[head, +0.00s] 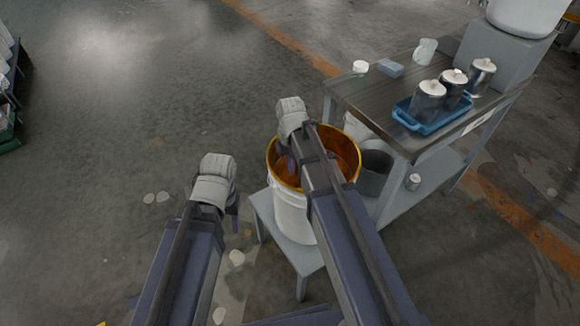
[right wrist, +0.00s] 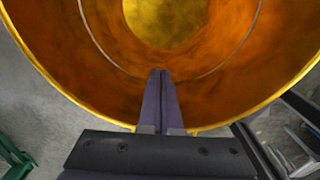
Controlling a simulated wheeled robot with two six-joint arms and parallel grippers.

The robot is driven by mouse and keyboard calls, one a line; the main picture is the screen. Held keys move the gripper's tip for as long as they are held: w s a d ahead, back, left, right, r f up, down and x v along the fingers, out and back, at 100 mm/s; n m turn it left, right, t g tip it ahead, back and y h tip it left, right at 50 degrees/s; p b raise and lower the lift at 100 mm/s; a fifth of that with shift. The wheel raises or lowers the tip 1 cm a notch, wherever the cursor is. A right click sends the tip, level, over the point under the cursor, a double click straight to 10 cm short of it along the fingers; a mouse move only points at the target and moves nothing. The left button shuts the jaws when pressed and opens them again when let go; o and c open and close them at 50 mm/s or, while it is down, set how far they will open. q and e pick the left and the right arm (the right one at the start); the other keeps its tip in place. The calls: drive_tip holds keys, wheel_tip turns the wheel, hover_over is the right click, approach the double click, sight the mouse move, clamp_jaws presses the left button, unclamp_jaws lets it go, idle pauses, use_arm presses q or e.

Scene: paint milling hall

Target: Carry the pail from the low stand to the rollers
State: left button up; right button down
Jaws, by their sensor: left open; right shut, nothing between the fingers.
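The pail (head: 290,212) is white outside with an orange-stained inside, and stands upright on the low grey stand (head: 307,262) in the head view. My right arm crosses in front of it and hides part of its rim. My right gripper (head: 291,163) is shut and empty at the pail's mouth, near its left rim. The right wrist view shows the shut fingers (right wrist: 162,88) over the orange interior (right wrist: 90,85). My left gripper (head: 234,222) is open, left of the pail and apart from it. I see no rollers in these views.
A workbench (head: 345,93) stands right of the pail, with a blue tray (head: 405,121) of lidded metal cans, a blue block (head: 390,68) and a white jar. A grey bucket (head: 376,172) is on its lower shelf. The floor (head: 120,110) to the left is open.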

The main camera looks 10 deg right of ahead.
sight(279, 183)
drive_tip(key=a+f+b, duration=0.1)
drive_tip(key=s+a+f+b, duration=0.1)
drive_tip(key=f, duration=0.1)
drive_tip(key=a+f+b, duration=0.1)
drive_tip(key=f+b, duration=0.1)
drive_tip(key=shift+s+a+f, duration=0.15)
drive_tip(key=shift+s+a, duration=0.05)
drive_tip(key=shift+a, duration=0.2)
drive_tip(key=shift+a, duration=0.1)
drive_tip(key=s+a, duration=0.3)
drive_tip(key=a, duration=0.6)
drive_tip(key=shift+s+a, duration=0.2)
drive_tip(key=shift+a, duration=0.15)
